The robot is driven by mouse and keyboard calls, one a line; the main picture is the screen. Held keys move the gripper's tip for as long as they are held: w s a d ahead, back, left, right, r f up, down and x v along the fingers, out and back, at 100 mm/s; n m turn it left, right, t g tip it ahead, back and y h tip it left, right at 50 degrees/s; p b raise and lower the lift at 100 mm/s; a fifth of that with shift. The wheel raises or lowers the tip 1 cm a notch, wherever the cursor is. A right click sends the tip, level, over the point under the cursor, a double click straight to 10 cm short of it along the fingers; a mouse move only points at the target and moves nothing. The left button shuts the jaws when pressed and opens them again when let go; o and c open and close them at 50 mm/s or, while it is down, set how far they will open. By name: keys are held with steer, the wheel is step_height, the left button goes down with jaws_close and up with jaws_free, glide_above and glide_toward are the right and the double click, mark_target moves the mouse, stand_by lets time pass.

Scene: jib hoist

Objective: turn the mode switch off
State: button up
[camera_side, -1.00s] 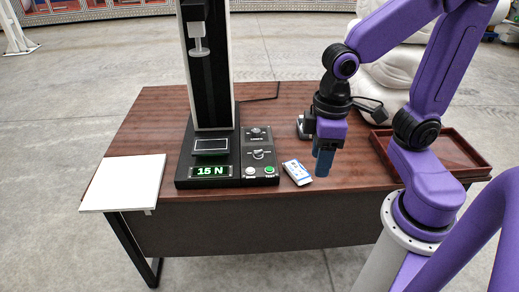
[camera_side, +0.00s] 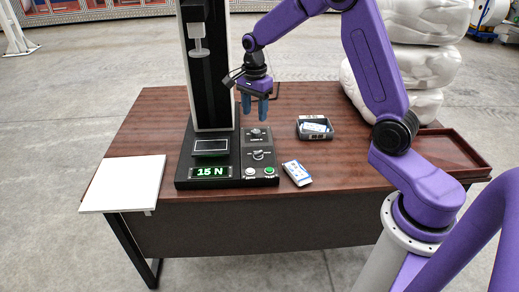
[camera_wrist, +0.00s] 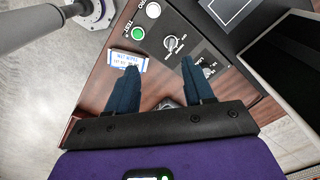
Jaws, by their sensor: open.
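A black control panel stands at the right of the test stand's base. My gripper (camera_side: 255,108) is open and empty, fingers pointing down, above the rear of the panel. In the wrist view, my fingers (camera_wrist: 158,64) are apart with nothing between them.
A white button (camera_side: 250,171) and a green button (camera_side: 269,170) are at the panel's front, beside a display (camera_side: 210,171) reading 15 N. The black column (camera_side: 208,75) rises at left. A small box (camera_side: 297,173), a grey bin (camera_side: 301,132) and a brown tray (camera_side: 477,168) are right.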

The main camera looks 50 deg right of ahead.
mark_target(258, 154)
steer(key=w+d+f+m, duration=0.2)
steer(key=d+m, duration=0.2)
steer(key=d, duration=0.1)
steer(key=f, duration=1.7)
steer(key=shift+w+a+f, duration=0.1)
steer(key=shift+a, duration=0.1)
jaws_close()
